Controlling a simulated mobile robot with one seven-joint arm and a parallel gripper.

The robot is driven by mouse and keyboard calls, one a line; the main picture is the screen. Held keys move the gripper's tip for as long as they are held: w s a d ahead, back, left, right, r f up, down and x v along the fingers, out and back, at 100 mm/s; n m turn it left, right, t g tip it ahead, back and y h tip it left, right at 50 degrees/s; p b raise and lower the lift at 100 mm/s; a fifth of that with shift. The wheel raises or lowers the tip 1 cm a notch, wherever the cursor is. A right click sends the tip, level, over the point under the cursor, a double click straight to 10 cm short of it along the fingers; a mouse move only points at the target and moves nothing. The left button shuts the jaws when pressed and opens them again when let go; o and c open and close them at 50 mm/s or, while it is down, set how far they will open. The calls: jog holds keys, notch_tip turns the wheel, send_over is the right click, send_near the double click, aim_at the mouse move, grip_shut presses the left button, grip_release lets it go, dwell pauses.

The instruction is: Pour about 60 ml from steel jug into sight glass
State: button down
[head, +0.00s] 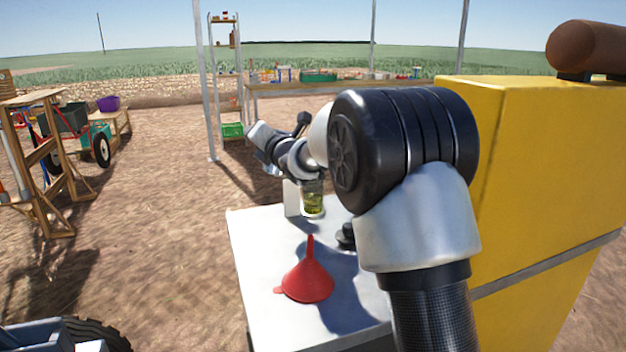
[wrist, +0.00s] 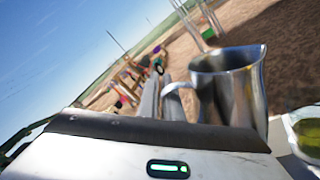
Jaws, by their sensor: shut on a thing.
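The steel jug (wrist: 228,92) shows in the wrist view, with its handle at left and its lip at right. My gripper (wrist: 166,100) is shut on the jug's handle. The sight glass (head: 313,198) stands on the white tabletop, holding yellow-green liquid. Its edge also shows at lower right in the wrist view (wrist: 306,136), beyond the lip side. I see no stream. In the head view my arm hides the jug.
A red funnel (head: 308,278) stands on the white tabletop (head: 252,248), nearer than the glass. A white upright piece (head: 291,198) is beside the glass. A dark object (head: 346,237) is partly behind my arm. A yellow machine body (head: 545,170) closes off the right.

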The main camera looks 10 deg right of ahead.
jog(key=shift+s+a+f+n, duration=0.25)
jog(key=shift+a+f+n, duration=0.2)
jog(key=shift+f+n, duration=0.25)
jog(key=shift+s+a+f+n, duration=0.2)
jog(key=shift+a+f+n, duration=0.3)
jog(key=shift+f+n, duration=0.2)
jog(key=shift+s+a+f+n, duration=0.25)
jog(key=shift+a+f+n, duration=0.2)
jog(key=shift+f+n, duration=0.2)
